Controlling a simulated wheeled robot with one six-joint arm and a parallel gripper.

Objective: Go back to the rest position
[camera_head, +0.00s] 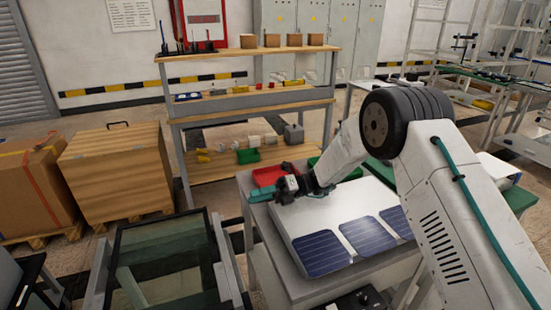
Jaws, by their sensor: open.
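My gripper (266,195) is at the end of my white arm, which reaches in from the right. It is above the left edge of a light grey worktable (276,265), pointing left. The jaws are small in this view but open, and I see nothing between them. A white panel (310,219) lies on the table below and right of my gripper. Dark blue solar cells lie in a row along its front: a left cell (322,253), a middle cell (367,235) and a right cell (397,221). My arm hides part of the panel's back.
A red bin (268,176) stands behind my gripper. A wooden shelf unit (250,105) with parts and boxes is further back. A glass-topped frame (165,262) stands at the front left. Floor shows between the crates and the table.

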